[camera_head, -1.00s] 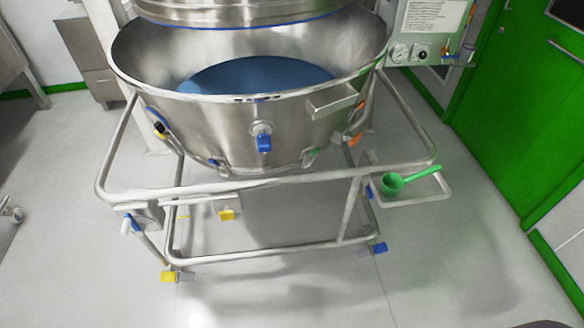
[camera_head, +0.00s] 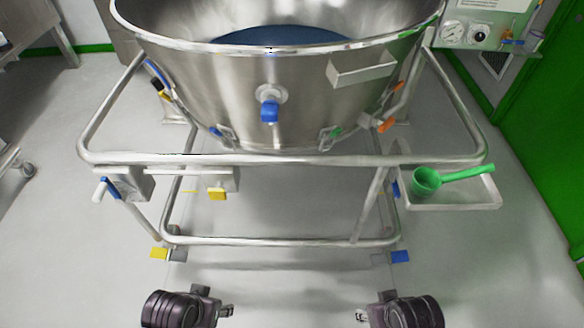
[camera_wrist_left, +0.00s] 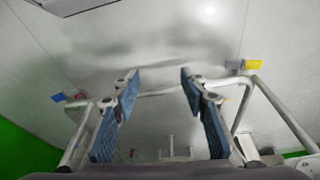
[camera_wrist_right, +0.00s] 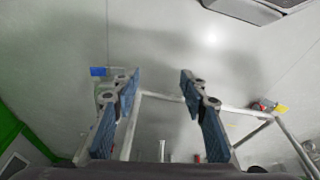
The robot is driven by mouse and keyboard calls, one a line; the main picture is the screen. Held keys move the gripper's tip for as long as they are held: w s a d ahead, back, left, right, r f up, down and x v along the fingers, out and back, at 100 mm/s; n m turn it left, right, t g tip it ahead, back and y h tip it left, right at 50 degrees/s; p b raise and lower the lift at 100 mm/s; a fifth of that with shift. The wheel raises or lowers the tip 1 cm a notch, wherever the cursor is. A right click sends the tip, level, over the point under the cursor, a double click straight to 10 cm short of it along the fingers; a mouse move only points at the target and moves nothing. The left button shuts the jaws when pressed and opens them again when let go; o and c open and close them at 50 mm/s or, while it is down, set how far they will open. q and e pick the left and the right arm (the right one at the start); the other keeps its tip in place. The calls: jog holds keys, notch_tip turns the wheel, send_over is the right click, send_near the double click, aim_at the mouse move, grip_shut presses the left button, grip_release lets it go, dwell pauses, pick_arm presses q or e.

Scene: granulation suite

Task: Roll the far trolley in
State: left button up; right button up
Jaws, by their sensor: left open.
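The trolley (camera_head: 285,159) is a tubular steel frame carrying a wide steel bowl (camera_head: 205,85) with blue material (camera_head: 285,36) inside. Its front rail runs across the head view, above a lower rail (camera_head: 280,241). Yellow (camera_head: 159,254) and blue (camera_head: 400,256) tabs sit at its lower front corners. My left gripper (camera_head: 228,311) and right gripper (camera_head: 361,316) are at the bottom of the head view, apart from the rails. In the left wrist view, the left gripper (camera_wrist_left: 160,76) has its fingers spread and empty. The right gripper (camera_wrist_right: 160,78) is likewise open and empty.
A green scoop (camera_head: 428,180) lies in a side tray (camera_head: 455,204) at the trolley's right. A gauge panel (camera_head: 480,31) and green door (camera_head: 545,110) stand at right. A steel table (camera_head: 40,42) is at far left. The floor around the trolley looks clear.

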aim_at(285, 164)
pick_arm(q)
jog(key=w+d+r+n+t+h+b, duration=0.1)
jog(key=w+d+r+n+t+h, duration=0.2)
jog(key=w+d+r, duration=0.4)
jog(key=w+d+r+n+t+h+b, duration=0.1)
jog(key=w+d+r+n+h, duration=0.2)
jog(key=w+d+r+h, duration=0.5)
jog(key=w+r+n+t, duration=0.1)
jog(key=w+r+n, duration=0.1)
jog(key=w, duration=0.1)
jog(key=w+a+r+n+t, duration=0.1)
jog(key=w+r+n, duration=0.1)
jog(key=w, duration=0.2)
jog(key=w+r+n+t, duration=0.1)
jog(key=w+n+t, duration=0.1)
jog(key=w, duration=0.2)
jog(key=shift+w+a+r, duration=0.25)
jog(key=shift+r, duration=0.15)
jog(key=x, duration=0.6)
jog(key=shift+r+b, duration=0.1)
jog(key=shift+b, duration=0.3)
jog(key=shift+x, duration=0.75)
pick_arm(e)
notch_tip(285, 164, down, 17)
jog(key=s, duration=0.2)
jog(key=shift+s+f+g, duration=0.2)
jog(key=shift+g, duration=0.1)
pick_arm(q)
jog(key=shift+c, duration=0.5)
grip_shut()
